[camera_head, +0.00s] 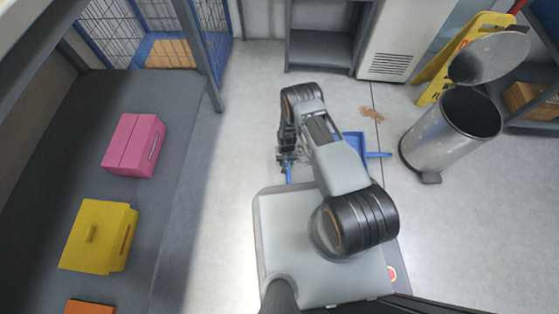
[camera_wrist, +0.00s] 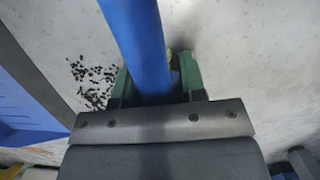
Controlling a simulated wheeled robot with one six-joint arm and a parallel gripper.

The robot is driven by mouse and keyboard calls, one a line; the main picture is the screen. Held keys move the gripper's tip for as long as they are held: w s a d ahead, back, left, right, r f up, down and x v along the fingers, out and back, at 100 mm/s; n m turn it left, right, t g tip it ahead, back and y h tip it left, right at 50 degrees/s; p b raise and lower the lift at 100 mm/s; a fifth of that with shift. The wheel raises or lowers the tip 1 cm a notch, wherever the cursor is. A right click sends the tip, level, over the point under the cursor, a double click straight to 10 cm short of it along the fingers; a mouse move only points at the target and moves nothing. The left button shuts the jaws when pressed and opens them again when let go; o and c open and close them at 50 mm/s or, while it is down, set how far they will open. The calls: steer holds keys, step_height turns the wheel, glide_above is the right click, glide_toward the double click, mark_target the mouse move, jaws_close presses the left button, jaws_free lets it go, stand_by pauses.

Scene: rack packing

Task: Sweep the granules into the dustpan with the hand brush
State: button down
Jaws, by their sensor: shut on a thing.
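My gripper (camera_head: 288,155) is low over the floor, left of the dustpan in the head view. In the wrist view its green fingers (camera_wrist: 158,88) are shut on the blue handle of the hand brush (camera_wrist: 138,40). A bit of blue handle also shows below the gripper in the head view (camera_head: 288,176). The brush's bristles are not clearly visible. The blue dustpan (camera_head: 355,143) lies on the floor, partly hidden by my arm. Part of a blue dustpan shows at the left of the wrist view (camera_wrist: 22,100). Dark granules (camera_wrist: 90,82) lie scattered on the floor between dustpan and brush.
A metal pedal bin (camera_head: 435,140) with its lid up stands at the right, near a yellow floor sign (camera_head: 460,55). A brown patch (camera_head: 371,113) lies on the floor. A dark counter (camera_head: 120,210) with pink and yellow boxes is at the left.

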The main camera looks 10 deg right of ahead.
steer(key=s+d, duration=0.1)
steer(key=d, duration=0.4)
steer(key=s+d, duration=0.1)
steer(key=d, duration=0.4)
steer(key=s+d, duration=0.1)
steer(key=d, duration=0.5)
steer(key=shift+s+f, duration=0.1)
steer(key=shift+s, duration=0.25)
step_height(320, 180, up, 3)
steer(key=shift+w+a+f+p, duration=0.1)
steer(key=shift+a+p, duration=0.05)
steer(key=shift+p, duration=0.95)
steer(key=shift+w+a+r+p, duration=0.1)
steer(key=shift+a+r+p, duration=0.05)
steer(key=shift+r+p, duration=0.4)
steer(key=shift+a+r+p, duration=0.15)
steer(key=shift+r+p, duration=0.15)
steer(key=shift+r, duration=0.45)
steer(key=shift+r, duration=0.1)
